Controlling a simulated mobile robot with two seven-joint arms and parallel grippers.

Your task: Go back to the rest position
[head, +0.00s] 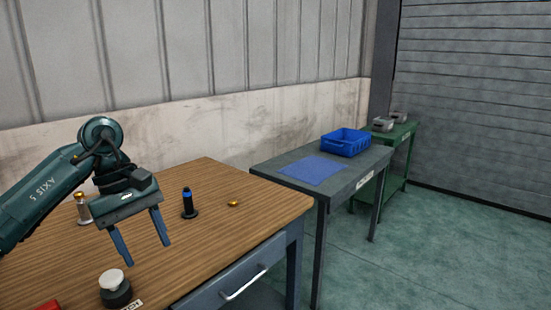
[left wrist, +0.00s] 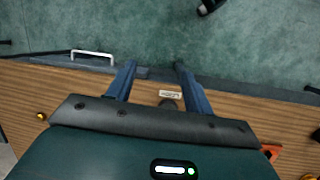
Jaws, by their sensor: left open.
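My left gripper (head: 143,250) comes in from the left in the head view, above the wooden table (head: 232,191). Its two blue fingers point down and stand apart, with nothing between them. In the left wrist view the same gripper (left wrist: 156,72) reaches over the table's drawer-side edge, with the green floor beyond. My right gripper is not seen in either view.
A black blue-topped part (head: 188,203), a small brass piece (head: 233,203), a silver-and-brass part (head: 82,208) and a white-knobbed black part (head: 114,288) are on the wooden table. A grey table holds a blue mat (head: 314,169) and blue crate (head: 345,142). A green table (head: 397,151) stands behind.

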